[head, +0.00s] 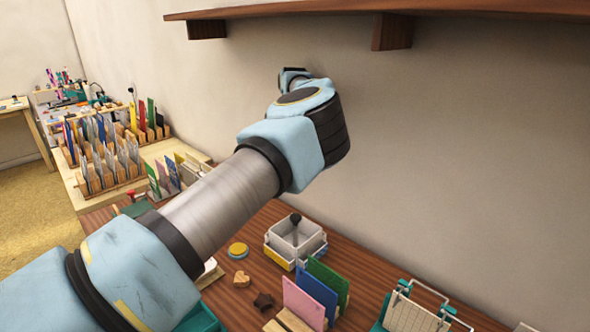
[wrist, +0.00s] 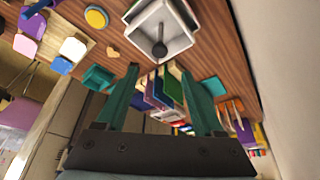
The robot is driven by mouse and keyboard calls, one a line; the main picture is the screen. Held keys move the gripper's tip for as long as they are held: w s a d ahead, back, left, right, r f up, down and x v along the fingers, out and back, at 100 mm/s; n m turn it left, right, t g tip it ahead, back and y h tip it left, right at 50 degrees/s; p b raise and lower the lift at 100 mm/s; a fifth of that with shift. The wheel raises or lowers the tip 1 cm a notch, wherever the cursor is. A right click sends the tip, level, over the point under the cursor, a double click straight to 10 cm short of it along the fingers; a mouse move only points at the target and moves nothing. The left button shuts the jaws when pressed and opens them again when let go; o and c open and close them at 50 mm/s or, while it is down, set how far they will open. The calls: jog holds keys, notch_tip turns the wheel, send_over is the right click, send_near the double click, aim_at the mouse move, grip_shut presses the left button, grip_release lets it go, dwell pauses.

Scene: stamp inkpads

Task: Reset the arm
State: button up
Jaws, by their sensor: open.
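My arm reaches up and across the head view, raised above the wooden table (head: 225,295) near the wall. My gripper is not clear in the head view, where my own arm ends in a small dark and blue part. In the wrist view my gripper (wrist: 160,72) has its two teal fingers spread, with nothing held between them. A white square container (head: 285,250) with a dark-knobbed stamp (head: 296,219) in it stands on the table below. The container also shows at the top of the wrist view (wrist: 137,30), apart from the fingers.
A shelf (head: 300,10) runs along the wall above my arm. On the table are a yellow round pad (head: 238,249), a wooden heart (head: 241,278), a dark star-like piece (head: 262,301), upright cards (head: 304,304) and a teal-handled rack (head: 415,312). Card racks (head: 105,180) stand left.

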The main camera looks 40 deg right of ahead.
jog(key=shift+r, duration=0.1)
dwell(0.5)
jog(key=w+a+r+m+h, duration=0.2)
jog(key=w+a+h, duration=0.1)
jog(key=w+a, duration=1.2)
jog(key=a+m+h, duration=0.1)
jog(key=a+m, duration=0.4)
jog(key=a, duration=1.2)
jog(key=s+a+m+t+y, duration=0.1)
jog(key=s+a+m+t, duration=0.4)
jog(key=s+a+m, duration=1.2)
jog(key=a+r+m, duration=0.1)
jog(key=m, duration=0.5)
jog(key=shift+s+a, duration=0.2)
jog(key=shift+s, duration=0.05)
